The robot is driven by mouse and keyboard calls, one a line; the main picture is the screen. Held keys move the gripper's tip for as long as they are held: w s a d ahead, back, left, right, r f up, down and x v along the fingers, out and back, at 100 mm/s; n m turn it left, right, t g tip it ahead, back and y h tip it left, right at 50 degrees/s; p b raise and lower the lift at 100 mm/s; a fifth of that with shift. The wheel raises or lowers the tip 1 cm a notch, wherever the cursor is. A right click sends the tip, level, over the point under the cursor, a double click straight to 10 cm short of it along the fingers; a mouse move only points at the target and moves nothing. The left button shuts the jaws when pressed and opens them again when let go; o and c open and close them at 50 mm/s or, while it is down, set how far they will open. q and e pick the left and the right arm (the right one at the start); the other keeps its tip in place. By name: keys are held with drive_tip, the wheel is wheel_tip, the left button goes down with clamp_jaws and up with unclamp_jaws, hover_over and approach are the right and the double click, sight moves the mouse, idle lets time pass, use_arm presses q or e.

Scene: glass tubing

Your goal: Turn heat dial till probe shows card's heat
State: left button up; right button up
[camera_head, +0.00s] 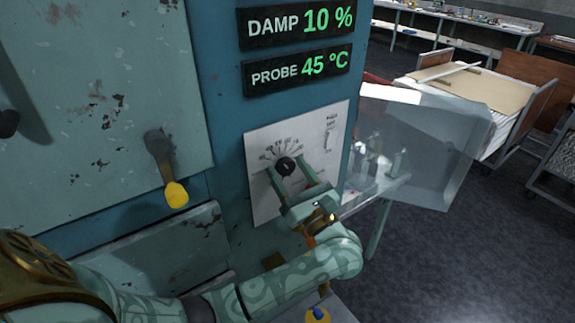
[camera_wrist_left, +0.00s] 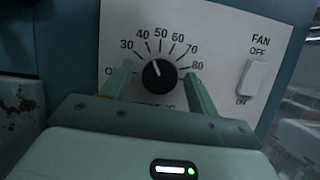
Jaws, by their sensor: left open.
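The heat dial (camera_head: 287,166) is a round black knob on a white panel (camera_head: 262,205) fixed to the blue cabinet. In the left wrist view the dial (camera_wrist_left: 160,75) has a white pointer mark aimed up and slightly left, near 40. My left gripper (camera_head: 284,173) is open, with one finger on each side of the knob; I cannot tell whether they touch it. The probe display (camera_head: 297,71) reads 45 °C in green. I see no readable heat card. My right gripper is not in view.
A damp display (camera_head: 296,23) above reads 10 %. A fan switch (camera_wrist_left: 252,77) is right of the dial. A yellow-ended handle (camera_head: 176,194) sticks out at left. A clear sheet (camera_head: 425,135) and a cart (camera_head: 470,90) stand to the right.

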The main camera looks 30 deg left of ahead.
use_arm(q)
drive_tip(key=shift+d, duration=0.1)
drive_tip(key=shift+c, duration=0.9)
drive_tip(key=c, duration=0.8)
